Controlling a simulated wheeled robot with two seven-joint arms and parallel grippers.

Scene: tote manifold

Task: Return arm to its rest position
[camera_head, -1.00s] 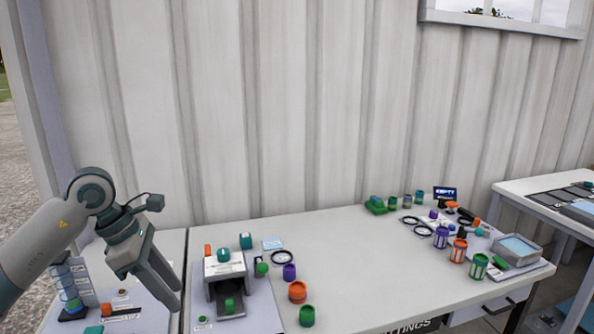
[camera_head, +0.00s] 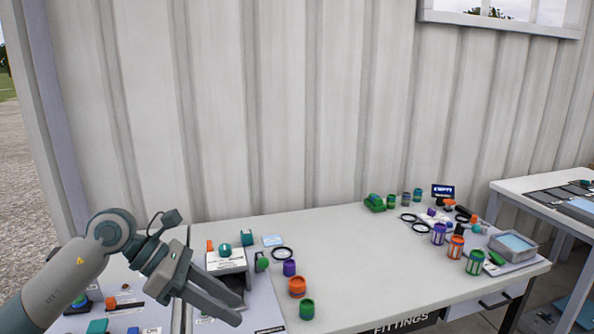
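My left gripper (camera_head: 238,312) comes in from the left on my grey and teal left arm (camera_head: 70,275). It hangs over the near left part of the table, in front of the white press-like stand (camera_head: 226,263), and hides part of it. Its two long fingers point right and down. A narrow gap shows between them, with nothing visible in it. I cannot tell whether the fingers touch the stand. My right gripper is not in view.
The white table (camera_head: 385,285) carries an orange fitting (camera_head: 297,286), a green fitting (camera_head: 307,309) and a purple fitting (camera_head: 289,267) right of the gripper. Several fittings and a grey tray (camera_head: 513,246) stand at the right. The middle of the table is clear. A corrugated wall (camera_head: 300,110) rises behind.

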